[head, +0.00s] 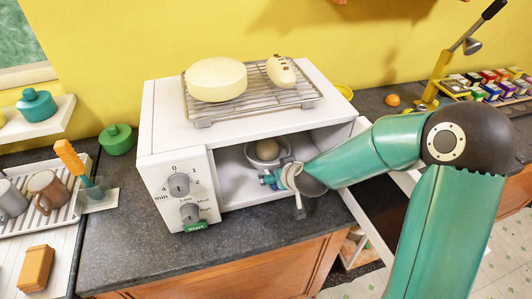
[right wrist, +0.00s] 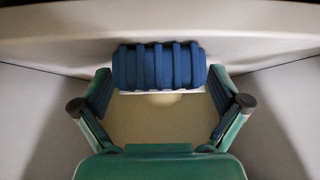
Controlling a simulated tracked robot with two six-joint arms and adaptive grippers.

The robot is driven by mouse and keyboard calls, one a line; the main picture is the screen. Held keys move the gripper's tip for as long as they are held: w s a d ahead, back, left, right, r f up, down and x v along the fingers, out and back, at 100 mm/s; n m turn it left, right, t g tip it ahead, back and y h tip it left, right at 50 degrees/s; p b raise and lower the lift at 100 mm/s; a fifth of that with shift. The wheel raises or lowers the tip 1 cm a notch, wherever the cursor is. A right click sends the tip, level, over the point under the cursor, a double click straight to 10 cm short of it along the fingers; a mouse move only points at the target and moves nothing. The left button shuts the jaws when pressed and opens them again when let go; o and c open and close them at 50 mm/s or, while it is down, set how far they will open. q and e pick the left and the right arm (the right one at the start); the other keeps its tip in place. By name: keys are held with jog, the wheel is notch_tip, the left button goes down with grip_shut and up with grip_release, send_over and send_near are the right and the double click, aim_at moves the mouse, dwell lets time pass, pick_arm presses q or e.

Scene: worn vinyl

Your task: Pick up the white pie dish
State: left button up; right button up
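A round pale dish (head: 248,153) stands in shade inside the white oven (head: 176,150) and holds a rounded beige thing (head: 267,149). I cannot tell surely that it is the white pie dish. My right gripper (head: 271,180) reaches into the oven opening from the right, just in front of this dish. My left gripper is not in view.
A wire rack (head: 258,99) on the oven bears a cream disc (head: 215,78) and a small loaf (head: 280,70). A green pot (head: 116,139), an orange-handled brush (head: 68,156) and mugs (head: 46,188) are at left. Spice jars (head: 490,88) stand far right. The front left counter (head: 120,245) is clear.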

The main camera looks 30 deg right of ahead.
jog(key=c, duration=1.3)
jog(key=shift+d+r, duration=0.1)
jog(key=shift+c, duration=0.9)
jog(key=shift+r, duration=0.1)
